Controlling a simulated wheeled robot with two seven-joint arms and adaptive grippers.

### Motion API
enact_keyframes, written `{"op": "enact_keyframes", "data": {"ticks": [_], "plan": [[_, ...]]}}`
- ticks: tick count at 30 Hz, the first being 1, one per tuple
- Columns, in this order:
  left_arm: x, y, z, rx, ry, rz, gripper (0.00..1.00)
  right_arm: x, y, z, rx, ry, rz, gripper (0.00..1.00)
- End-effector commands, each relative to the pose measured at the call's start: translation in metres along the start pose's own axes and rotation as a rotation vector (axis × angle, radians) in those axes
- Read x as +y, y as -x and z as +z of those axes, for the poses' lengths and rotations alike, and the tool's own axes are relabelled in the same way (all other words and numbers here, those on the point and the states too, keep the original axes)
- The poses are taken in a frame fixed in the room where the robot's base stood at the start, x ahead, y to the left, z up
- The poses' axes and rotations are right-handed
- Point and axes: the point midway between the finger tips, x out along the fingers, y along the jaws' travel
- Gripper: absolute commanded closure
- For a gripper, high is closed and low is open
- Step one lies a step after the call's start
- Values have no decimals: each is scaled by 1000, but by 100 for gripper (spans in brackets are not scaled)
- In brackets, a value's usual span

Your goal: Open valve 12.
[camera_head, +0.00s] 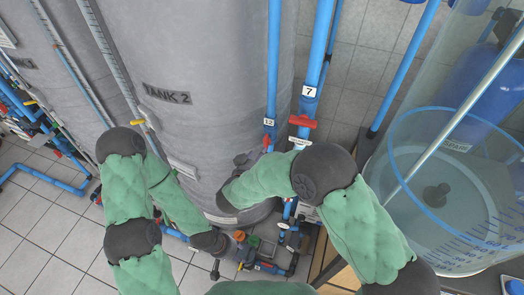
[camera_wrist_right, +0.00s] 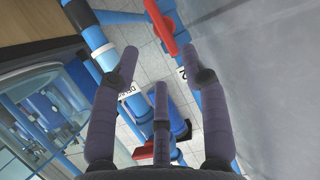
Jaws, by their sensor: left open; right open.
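The label 12 (camera_head: 269,122) is on a blue pipe beside the grey tank marked TANK 2. Just below it is a small red valve handle (camera_head: 266,142). In the right wrist view, a red handle (camera_wrist_right: 162,28) lies roughly along a blue pipe, beyond the fingertips, near a partly hidden label (camera_wrist_right: 182,73). My right gripper (camera_head: 245,160) is just left of the handle, close to the tank, partly hidden by my forearm. In its wrist view (camera_wrist_right: 162,68) the fingers are spread with nothing between them. My left gripper (camera_head: 242,254) is low at the tank's foot, open, its fingers hard to make out.
The pipe labelled 7 (camera_head: 309,91), with a wide red handle (camera_head: 302,121), stands right of pipe 12. A clear tank with a blue rim (camera_head: 395,125) stands at the right. Smaller valves and pipes crowd the tank's foot. Tiled floor (camera_head: 40,225) is open at lower left.

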Motion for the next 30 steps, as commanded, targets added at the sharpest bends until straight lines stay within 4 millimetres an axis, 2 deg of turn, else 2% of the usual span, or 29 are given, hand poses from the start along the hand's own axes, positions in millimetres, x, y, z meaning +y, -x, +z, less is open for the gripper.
{"op": "enact_keyframes", "data": {"ticks": [3,7,26,30], "plan": [[0,0,0,0,0,0,55,-1,15,0,0,0,-2,55],[0,0,0,0,0,0,55,0,23,0,0,-1,-1,55],[0,0,0,-1,0,0,55,0,24,0,-1,0,0,55],[-4,0,6,-5,2,-3,55,0,28,5,-7,0,-1,55]]}}
